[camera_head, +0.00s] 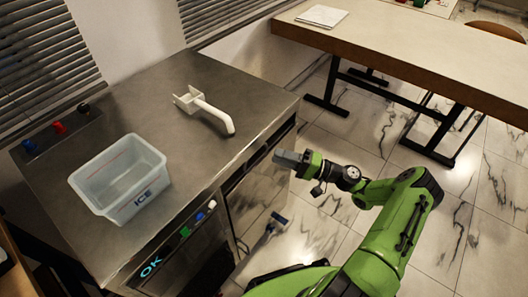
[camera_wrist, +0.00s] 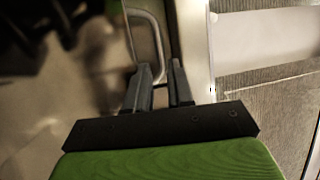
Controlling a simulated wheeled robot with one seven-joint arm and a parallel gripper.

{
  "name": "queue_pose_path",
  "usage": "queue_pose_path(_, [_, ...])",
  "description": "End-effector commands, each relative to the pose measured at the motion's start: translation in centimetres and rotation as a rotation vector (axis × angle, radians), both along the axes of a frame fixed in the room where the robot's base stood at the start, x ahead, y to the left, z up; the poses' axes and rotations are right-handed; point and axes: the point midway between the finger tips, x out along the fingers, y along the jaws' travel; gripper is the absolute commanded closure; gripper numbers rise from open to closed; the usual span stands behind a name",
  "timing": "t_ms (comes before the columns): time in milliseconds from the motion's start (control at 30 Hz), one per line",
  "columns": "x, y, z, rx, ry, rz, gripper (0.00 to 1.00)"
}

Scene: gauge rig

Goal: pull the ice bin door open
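The ice bin door (camera_head: 258,190) is the shiny panel in the right part of the steel unit's front, below the counter edge. It looks closed in the head view. My gripper (camera_head: 288,158) is at the door's upper right, close to the front. In the wrist view a pale, bent bar handle (camera_wrist: 160,42) runs down toward the gap between my two grey fingers (camera_wrist: 160,75). The fingers stand apart, with space visible between them. Whether either finger touches the bar is not clear.
On the steel counter (camera_head: 150,100) are a translucent ICE bin (camera_head: 120,180) and a white scoop-like piece (camera_head: 205,108). A lit OK panel (camera_head: 150,267) is left of the door. A long table (camera_head: 430,60) stands at the back right. Marble floor (camera_head: 320,215) lies before the unit.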

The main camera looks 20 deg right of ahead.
Motion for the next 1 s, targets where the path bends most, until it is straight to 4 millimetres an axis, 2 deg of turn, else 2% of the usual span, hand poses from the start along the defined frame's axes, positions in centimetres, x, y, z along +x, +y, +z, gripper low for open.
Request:
queue_pose_path(100, [1.4,2.5,0.3,-0.001,0.001,0.005,0.78])
queue_pose_path(300, [2.7,4.7,0.8,-0.001,0.000,0.003,0.78])
queue_pose_path(567, [2.9,4.9,1.0,-0.001,0.001,0.000,0.78])
queue_pose_path(733, [2.9,4.9,1.0,-0.001,0.001,0.000,1.00])
queue_pose_path(1000, [2.9,4.9,1.0,-0.001,0.000,0.001,1.00])
